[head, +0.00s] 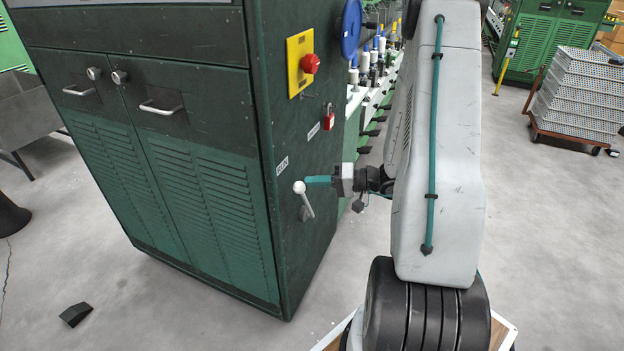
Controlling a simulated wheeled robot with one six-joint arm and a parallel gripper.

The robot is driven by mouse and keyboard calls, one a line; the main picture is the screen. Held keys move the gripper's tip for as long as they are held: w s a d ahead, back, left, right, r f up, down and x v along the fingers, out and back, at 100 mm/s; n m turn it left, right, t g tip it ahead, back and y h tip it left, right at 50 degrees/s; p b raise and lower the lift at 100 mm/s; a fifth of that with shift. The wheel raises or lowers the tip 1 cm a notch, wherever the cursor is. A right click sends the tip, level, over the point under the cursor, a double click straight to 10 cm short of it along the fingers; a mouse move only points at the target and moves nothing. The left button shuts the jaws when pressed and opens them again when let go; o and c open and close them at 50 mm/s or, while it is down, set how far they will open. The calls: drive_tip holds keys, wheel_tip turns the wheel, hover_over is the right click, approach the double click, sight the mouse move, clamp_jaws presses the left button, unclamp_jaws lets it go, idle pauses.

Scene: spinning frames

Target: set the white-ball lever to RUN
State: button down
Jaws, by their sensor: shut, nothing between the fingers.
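The lever has a white ball (299,187) on a light arm. It sits on the side face of the dark green cabinet (240,160). The arm leans up and slightly left from its pivot, with the ball just below and right of a white label (282,166) that seems to read RUN. A second white label (313,131) is higher and to the right, too small to read. My gripper (309,180) has teal fingers, shut and empty, pointing left. Its tips are right beside the ball on the right; I cannot tell whether they touch it.
Above the lever are a red padlock (328,117) and a red button on a yellow plate (299,62). A blue disc (351,28) and a row of spindles (375,70) run behind. A dark block (75,314) lies on the floor. The right-hand floor is open, with a crate cart (575,95) beyond.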

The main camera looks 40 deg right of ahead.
drive_tip(key=shift+s+a+f+y, duration=0.2)
drive_tip(key=shift+a+y, duration=0.1)
drive_tip(key=shift+a, duration=0.2)
drive_tip(key=shift+d, duration=0.1)
drive_tip(key=s+d+r, duration=0.3)
drive_tip(key=s+d, duration=0.4)
drive_tip(key=d, duration=0.4)
drive_tip(key=shift+s+r, duration=0.2)
drive_tip(key=shift+r, duration=0.1)
